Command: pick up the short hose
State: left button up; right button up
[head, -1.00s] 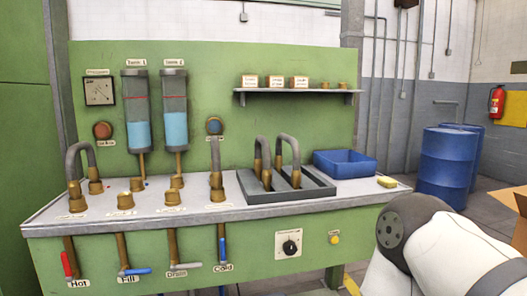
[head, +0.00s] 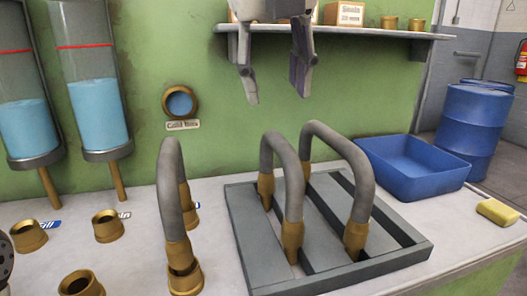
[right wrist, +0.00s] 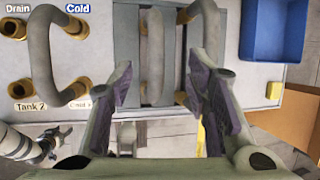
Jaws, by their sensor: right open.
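Two grey hoses with brass ends stand as arches in the grey tray. The left one (head: 285,155) looks shorter in span than the right one (head: 345,155). In the right wrist view the left hose (right wrist: 153,60) and the right hose (right wrist: 207,30) lie beyond the fingers. A third hose (head: 172,190) is plugged into the bench left of the tray. My right gripper (head: 276,88) is open and empty, above and behind the tray hoses. Its open fingers (right wrist: 162,88) also show in the right wrist view. Part of my left arm seems to show there at lower left.
The grey tray (head: 245,235) rests on the bench beside a blue bin (head: 415,170) and a yellow sponge (head: 497,212). A shelf (head: 385,34) with small boxes is on the green panel behind my gripper. Brass sockets (head: 108,226) stand at left.

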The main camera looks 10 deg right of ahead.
aim_at(278, 138)
jog(key=x, duration=0.3)
jog(key=s+x, duration=0.1)
jog(key=x, duration=0.6)
jog(key=shift+s+a+f, duration=0.2)
jog(key=shift+f, duration=0.25)
jog(key=shift+w+d+f, duration=0.1)
jog(key=shift+w+f, duration=0.15)
jog(key=shift+f, duration=0.05)
grip_shut()
